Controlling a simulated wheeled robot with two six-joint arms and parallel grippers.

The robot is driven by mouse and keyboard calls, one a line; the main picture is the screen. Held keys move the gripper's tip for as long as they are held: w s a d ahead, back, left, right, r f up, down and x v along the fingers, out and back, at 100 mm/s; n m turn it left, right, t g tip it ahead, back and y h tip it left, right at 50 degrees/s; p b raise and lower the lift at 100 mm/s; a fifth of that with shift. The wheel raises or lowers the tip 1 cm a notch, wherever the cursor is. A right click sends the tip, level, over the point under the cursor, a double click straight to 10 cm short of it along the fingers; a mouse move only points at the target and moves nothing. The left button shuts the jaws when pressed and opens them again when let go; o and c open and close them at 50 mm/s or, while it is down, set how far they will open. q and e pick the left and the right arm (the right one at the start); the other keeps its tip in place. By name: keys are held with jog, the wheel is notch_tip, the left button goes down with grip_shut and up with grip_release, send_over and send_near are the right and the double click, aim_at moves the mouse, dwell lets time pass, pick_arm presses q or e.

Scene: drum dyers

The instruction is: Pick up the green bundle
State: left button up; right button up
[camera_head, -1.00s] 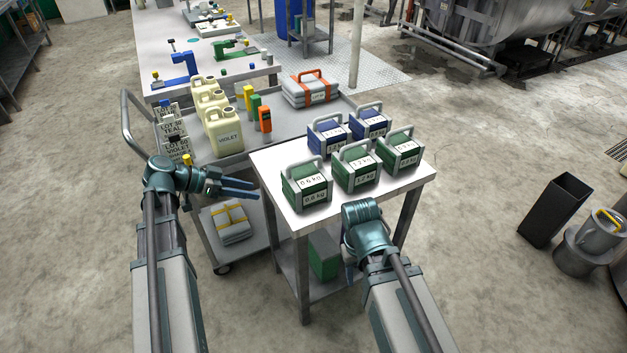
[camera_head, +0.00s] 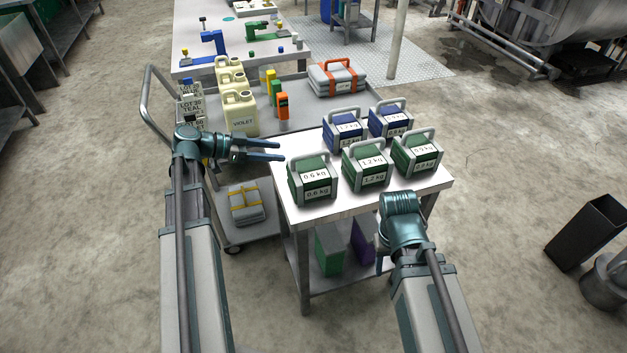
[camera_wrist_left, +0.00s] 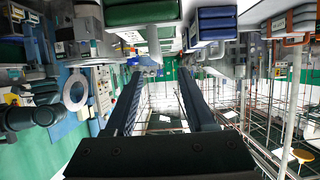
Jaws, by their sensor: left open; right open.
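Three green bundles in grey handled frames stand along the front of the white-topped table: a left one marked 0.6 kg (camera_head: 312,178), a middle one marked 1.2 kg (camera_head: 365,166) and a right one (camera_head: 416,154) with a less clear label. My left gripper (camera_head: 282,152) is open and empty, its fingers pointing right, just left of the 0.6 kg bundle and apart from it. In the left wrist view its fingers (camera_wrist_left: 157,78) are spread with nothing between them. My right gripper (camera_head: 383,262) hangs low in front of the table; its fingers are mostly hidden.
Two blue bundles (camera_head: 343,131) stand behind the green ones. A grey cart (camera_head: 300,115) behind holds cream jugs (camera_head: 240,112), coloured bottles and an orange-strapped grey bundle (camera_head: 337,78). Green (camera_head: 329,250) and purple blocks sit on the table's lower shelf.

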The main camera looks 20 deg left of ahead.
aim_at(310, 155)
pick_arm(q)
jog(key=b+x, duration=0.1)
jog(key=x, duration=0.4)
jog(key=shift+f, duration=0.1)
jog(key=shift+w+d+f+b, duration=0.15)
jog(key=shift+w+d+b, duration=0.2)
jog(key=shift+d, duration=0.1)
jog(key=shift+d, duration=0.1)
jog(key=x, duration=0.2)
jog(key=b+x, duration=0.1)
jog(key=x, duration=0.1)
jog(key=shift+s+d+b, duration=0.25)
jog(key=shift+d+b, duration=0.05)
jog(key=shift+w+d, duration=0.25)
jog(key=shift+d, duration=0.05)
grip_shut()
dwell(0.4)
